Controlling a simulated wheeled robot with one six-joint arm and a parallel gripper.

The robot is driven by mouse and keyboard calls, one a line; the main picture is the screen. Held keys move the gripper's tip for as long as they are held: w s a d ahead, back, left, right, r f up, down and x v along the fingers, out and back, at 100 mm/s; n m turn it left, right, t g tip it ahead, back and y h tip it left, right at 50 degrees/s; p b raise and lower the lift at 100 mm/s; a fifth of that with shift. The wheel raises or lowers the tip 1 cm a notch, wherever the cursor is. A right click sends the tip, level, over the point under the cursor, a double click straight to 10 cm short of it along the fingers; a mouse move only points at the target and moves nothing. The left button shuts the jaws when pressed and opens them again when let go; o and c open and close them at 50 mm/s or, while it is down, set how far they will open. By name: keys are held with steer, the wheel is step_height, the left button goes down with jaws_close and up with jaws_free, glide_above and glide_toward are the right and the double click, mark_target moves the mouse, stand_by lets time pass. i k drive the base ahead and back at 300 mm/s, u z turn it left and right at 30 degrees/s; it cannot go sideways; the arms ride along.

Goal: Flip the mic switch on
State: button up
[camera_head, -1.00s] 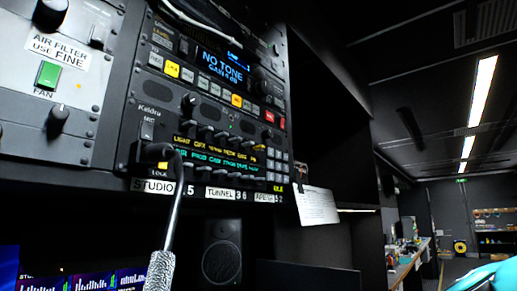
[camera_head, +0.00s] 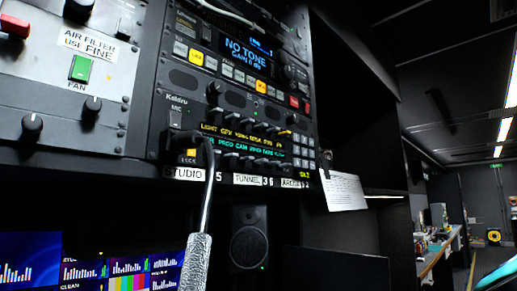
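The intercom panel marked Keldru (camera_head: 230,118) is in the rack at upper middle of the head view. A small MIC label (camera_head: 175,110) is at its left end, with a dark switch area (camera_head: 176,119) just below it. That area is small and dark, and I cannot tell the switch's position. A gooseneck microphone (camera_head: 197,255) rises in front of the panel, its bent neck reaching a black socket near a yellow-lit LOCK button (camera_head: 187,156). My gripper is not in view.
A green FAN rocker (camera_head: 81,68) and dark knobs are on the grey panel at left. A white card (camera_head: 343,191) hangs right of the rack. A speaker (camera_head: 249,237) and colourful monitors (camera_head: 125,272) are below. A workbench (camera_head: 436,250) and open floor are at far right.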

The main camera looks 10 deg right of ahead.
mark_target(173, 117)
steer(key=z, duration=0.05)
steer(key=k, duration=0.5)
steer(key=u, duration=2.25)
steer(key=i, duration=0.35)
steer(key=z, duration=2.2)
